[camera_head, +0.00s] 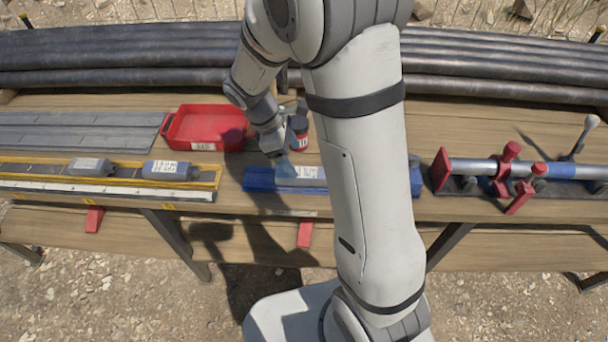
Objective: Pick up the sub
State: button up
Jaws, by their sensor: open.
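A grey cylindrical piece with a white label (306,173), possibly the sub, lies in a blue holder (260,180) at the middle front of the bench. Two similar pieces, a grey one (90,166) and a blue-grey labelled one (168,170), lie in a yellow-edged rack at the left. My arm hides the middle of the blue holder.
A red clamp stand (440,168) holds a pipe (560,168) at the right. Long dark pipes (130,78) line the back of the wooden bench (225,213).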

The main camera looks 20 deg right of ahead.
aim_at(305, 172)
jog(key=shift+x, duration=3.55)
jog(key=shift+d, duration=0.15)
jog(key=shift+c, duration=0.3)
